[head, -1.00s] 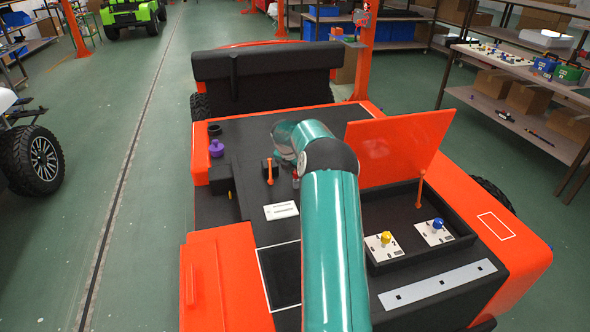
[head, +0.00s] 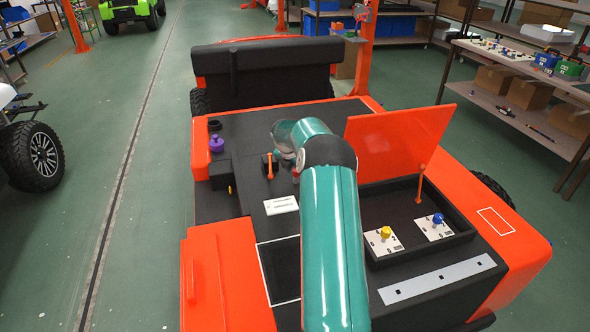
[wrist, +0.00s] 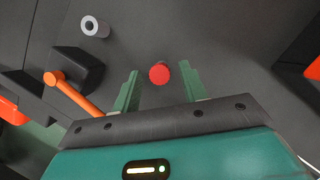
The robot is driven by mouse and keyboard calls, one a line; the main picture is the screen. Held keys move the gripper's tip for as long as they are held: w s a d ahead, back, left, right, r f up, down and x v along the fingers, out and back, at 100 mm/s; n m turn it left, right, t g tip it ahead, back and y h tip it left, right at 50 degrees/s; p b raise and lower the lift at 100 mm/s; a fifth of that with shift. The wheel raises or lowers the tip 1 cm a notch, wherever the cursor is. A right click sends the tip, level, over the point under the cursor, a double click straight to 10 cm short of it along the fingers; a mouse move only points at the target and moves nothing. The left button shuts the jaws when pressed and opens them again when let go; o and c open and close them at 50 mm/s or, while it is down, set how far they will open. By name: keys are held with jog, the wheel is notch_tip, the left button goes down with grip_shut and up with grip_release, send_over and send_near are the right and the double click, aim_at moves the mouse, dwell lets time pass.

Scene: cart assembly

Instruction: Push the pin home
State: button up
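A red round-topped pin (wrist: 159,74) stands on the dark deck in the wrist view. Its red end faces the camera and its dark shaft runs down behind it. My gripper (wrist: 160,84) has its two green fingers apart, one on each side of the pin, with a visible gap on the left and a smaller one on the right. I cannot tell how deep the pin sits. In the head view my arm hides most of this spot.
An orange lever (wrist: 75,96) on a black block stands left of my gripper; it also shows in the head view (head: 270,167). A grey hollow cylinder (wrist: 90,27) lies beyond. A raised orange lid (head: 397,148) and tray with yellow knob (head: 386,232) and blue knob (head: 437,219) are to the right.

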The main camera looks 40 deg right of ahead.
jog(key=shift+r, duration=0.1)
jog(key=v, duration=1.3)
jog(key=shift+r, duration=0.35)
jog(key=shift+a, duration=0.15)
jog(key=s+a+r+m+t, duration=0.1)
jog(key=s+a+r+m, duration=0.15)
jog(key=a+r, duration=0.45)
jog(key=s+a+r+m, duration=0.2)
jog(key=a+m, duration=0.1)
jog(key=a, duration=0.7)
jog(key=s+a+r+m+t, duration=0.1)
jog(key=s+a+r+m, duration=0.15)
jog(key=a+r, duration=0.45)
jog(key=s+a+f+m+t+y, duration=0.1)
jog(key=s+a+f+m+y, duration=0.1)
jog(key=s+a+m, duration=0.4)
jog(key=s+a+f+m+t+y, duration=0.1)
jog(key=s+a+m, duration=0.6)
jog(key=s+a, duration=0.7)
jog(key=s+f+y, duration=0.1)
jog(key=s+f, duration=0.1)
jog(key=shift+s+a, duration=0.3)
